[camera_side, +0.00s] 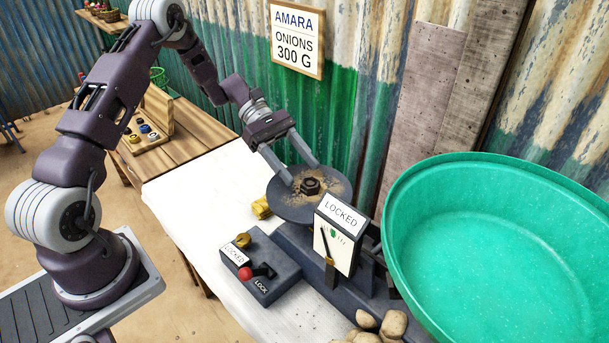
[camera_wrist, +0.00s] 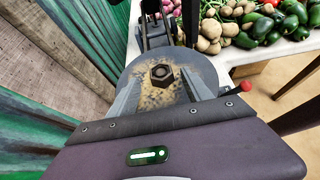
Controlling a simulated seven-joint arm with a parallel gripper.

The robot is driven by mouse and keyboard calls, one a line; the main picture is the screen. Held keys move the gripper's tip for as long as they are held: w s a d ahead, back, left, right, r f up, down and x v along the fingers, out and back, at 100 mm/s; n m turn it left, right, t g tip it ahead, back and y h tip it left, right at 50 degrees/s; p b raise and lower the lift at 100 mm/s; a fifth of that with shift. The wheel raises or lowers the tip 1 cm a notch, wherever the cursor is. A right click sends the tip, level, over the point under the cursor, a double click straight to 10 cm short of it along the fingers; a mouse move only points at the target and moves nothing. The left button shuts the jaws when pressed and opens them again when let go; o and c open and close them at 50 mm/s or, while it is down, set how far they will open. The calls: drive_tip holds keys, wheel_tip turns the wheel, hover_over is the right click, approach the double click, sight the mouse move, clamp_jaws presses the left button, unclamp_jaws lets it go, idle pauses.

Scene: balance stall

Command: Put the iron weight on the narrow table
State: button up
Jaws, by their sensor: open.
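The iron weight (camera_side: 310,186) is a dark hexagonal nut-like piece on the round grey balance pan (camera_side: 285,212), whose surface has brown patches. It also shows in the wrist view (camera_wrist: 162,75) near the middle of the pan (camera_wrist: 140,60). My gripper (camera_side: 303,174) is open, its fingers on either side of the weight just above the pan. In the side view no firm contact with the weight can be told. A narrow wooden table (camera_side: 190,125) stands at the left, beyond the white table.
A tilted wooden rack (camera_side: 157,108) with several small round pieces stands on the wooden table. The balance carries a LOCKED sign (camera_side: 341,210) and a large green basin (camera_side: 400,225). A lock box with a red knob (camera_side: 244,273) sits in front. Vegetables (camera_wrist: 245,25) lie beyond.

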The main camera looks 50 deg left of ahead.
drive_tip(key=v, duration=0.4)
drive_tip(key=shift+w+a+f, duration=0.1)
drive_tip(key=shift+w+f, duration=0.15)
drive_tip(key=shift+w, duration=0.1)
drive_tip(key=s+d+r+m+y, duration=0.3)
drive_tip(key=s+d+r+m, duration=0.15)
drive_tip(key=r, duration=0.25)
drive_tip(key=s+d+r+m+y, duration=0.3)
drive_tip(key=s+r+m+y, duration=0.1)
drive_tip(key=s+r, duration=0.25)
drive_tip(key=s+r+m+t+y, duration=0.2)
drive_tip(key=s+m, duration=0.2)
drive_tip(key=s, duration=0.4)
drive_tip(key=s+r+m+t+y, duration=0.1)
drive_tip(key=s+m+t+y, duration=0.2)
drive_tip(key=s+m, duration=0.2)
drive_tip(key=s, duration=0.2)
drive_tip(key=shift+s+r, duration=0.35)
drive_tip(key=shift+r, duration=0.05)
drive_tip(key=shift+o, duration=0.4)
drive_tip(key=shift+s+f+m+t, duration=0.1)
drive_tip(key=shift+s+m+t, duration=0.2)
drive_tip(key=shift+m, duration=0.05)
